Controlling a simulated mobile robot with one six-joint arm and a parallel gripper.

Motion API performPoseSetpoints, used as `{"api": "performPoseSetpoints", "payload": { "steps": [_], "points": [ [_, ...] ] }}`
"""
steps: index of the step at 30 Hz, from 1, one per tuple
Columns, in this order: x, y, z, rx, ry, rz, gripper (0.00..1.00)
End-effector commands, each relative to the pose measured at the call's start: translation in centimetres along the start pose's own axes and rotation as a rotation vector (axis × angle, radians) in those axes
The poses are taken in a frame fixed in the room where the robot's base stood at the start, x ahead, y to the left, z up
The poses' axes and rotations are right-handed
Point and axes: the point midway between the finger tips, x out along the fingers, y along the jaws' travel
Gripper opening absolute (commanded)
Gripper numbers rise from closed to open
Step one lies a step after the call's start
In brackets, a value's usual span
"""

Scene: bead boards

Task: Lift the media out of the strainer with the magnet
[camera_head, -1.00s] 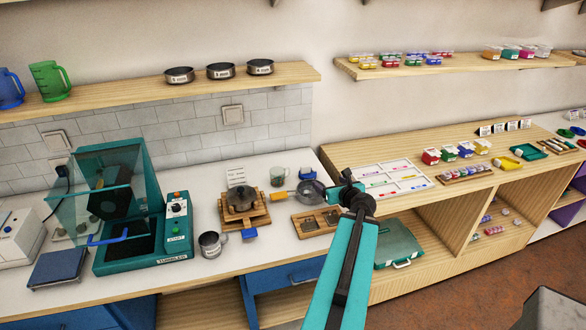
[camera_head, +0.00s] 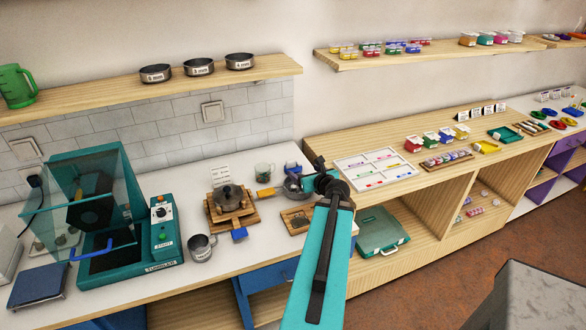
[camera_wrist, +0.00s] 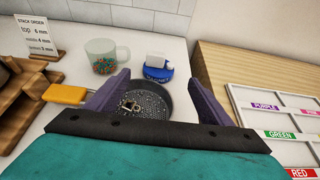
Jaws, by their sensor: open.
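The strainer (camera_wrist: 150,108) is a dark round mesh bowl with a yellow handle (camera_wrist: 65,94) to its left, on the white counter. A few small metallic pieces, apparently the media (camera_wrist: 130,106), lie in it. A blue piece with a white block on top (camera_wrist: 158,70), possibly the magnet, stands just behind the strainer. My gripper (camera_wrist: 156,86) is open and empty, its purple fingers spread on either side of the strainer in the picture. In the head view the strainer (camera_head: 292,188) is beside my gripper (camera_head: 314,180), partly hidden by it.
A clear mug with coloured beads (camera_wrist: 105,57) stands behind and left of the strainer. A wooden stand (camera_head: 228,208) and a metal cup (camera_head: 201,248) are to the left. A wooden board (camera_head: 296,220) lies in front. A lower wooden bench with a white label tray (camera_head: 375,170) is right.

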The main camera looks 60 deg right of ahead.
Motion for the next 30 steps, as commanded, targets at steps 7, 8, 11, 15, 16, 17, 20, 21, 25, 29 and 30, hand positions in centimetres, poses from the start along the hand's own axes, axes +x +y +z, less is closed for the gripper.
{"api": "performPoseSetpoints", "payload": {
  "steps": [7,8,11,15,16,17,20,21,25,29,30],
  "points": [
    [2.5,-0.1,0.1,0.001,0.001,0.000,0.74],
    [2.8,-0.1,0.1,0.001,0.001,0.000,0.74],
    [3.7,-0.1,0.1,0.001,0.001,0.000,0.74],
    [5.0,-0.2,0.1,0.001,0.001,0.000,0.74],
    [5.2,-0.2,0.1,0.001,0.001,-0.001,0.74],
    [5.5,-0.2,0.1,0.001,0.001,-0.001,0.74],
    [6.3,-0.2,0.1,0.002,0.001,-0.001,0.74],
    [6.6,-0.2,0.1,0.002,0.001,-0.001,0.74],
    [7.2,-0.1,0.0,0.001,0.000,-0.001,0.74],
    [7.3,-0.1,0.0,0.001,0.000,-0.002,0.74],
    [7.3,-0.2,0.0,0.001,0.000,-0.002,0.74]
  ]
}}
